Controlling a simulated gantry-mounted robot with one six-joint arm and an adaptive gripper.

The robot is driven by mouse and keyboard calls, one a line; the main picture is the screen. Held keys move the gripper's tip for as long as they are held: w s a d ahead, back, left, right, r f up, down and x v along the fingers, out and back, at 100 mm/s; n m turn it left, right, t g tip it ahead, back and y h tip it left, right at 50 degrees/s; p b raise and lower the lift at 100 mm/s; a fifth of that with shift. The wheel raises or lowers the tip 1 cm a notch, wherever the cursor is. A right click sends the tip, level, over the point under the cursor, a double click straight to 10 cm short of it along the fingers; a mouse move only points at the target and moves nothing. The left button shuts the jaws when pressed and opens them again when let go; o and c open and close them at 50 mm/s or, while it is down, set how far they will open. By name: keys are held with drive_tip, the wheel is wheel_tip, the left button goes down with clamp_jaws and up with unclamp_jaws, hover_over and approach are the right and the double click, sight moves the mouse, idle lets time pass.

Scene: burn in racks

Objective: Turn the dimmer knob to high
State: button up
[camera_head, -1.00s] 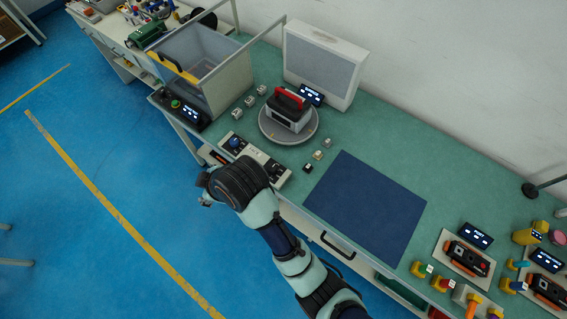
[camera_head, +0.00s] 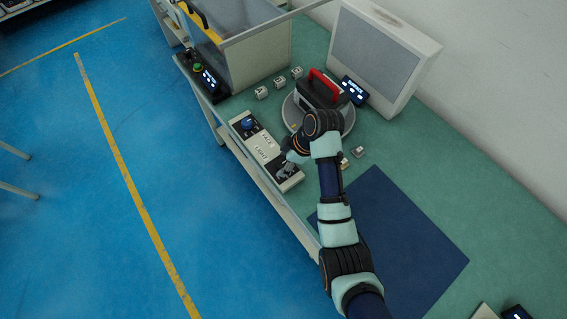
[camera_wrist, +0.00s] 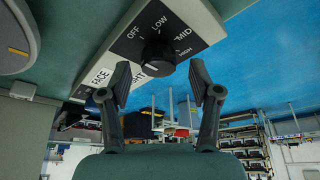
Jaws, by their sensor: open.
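The black dimmer knob (camera_wrist: 158,58) shows in the wrist view on a black dial plate marked OFF, LOW, MID and HIGH. Its exact pointer setting is hard to read. The plate is on a pale control panel (camera_head: 262,146) with FACE and LIGHT labels at the bench's front edge. My gripper (camera_wrist: 162,82) is open, its two fingers apart, with the knob beyond and between the tips. I cannot tell whether either finger touches it. In the head view my gripper (camera_head: 287,166) is over the panel's near end and hides most of the knob.
A round turntable (camera_head: 347,121) bearing a grey device with a red handle (camera_head: 322,85) stands close behind my arm. A dark blue mat (camera_head: 415,240) lies to the right.

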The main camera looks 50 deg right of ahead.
drive_tip(key=shift+w+a+f, duration=0.1)
drive_tip(key=shift+w+f, duration=0.15)
drive_tip(key=shift+f, duration=0.35)
drive_tip(key=c, duration=1.1)
drive_tip(key=shift+r, duration=0.1)
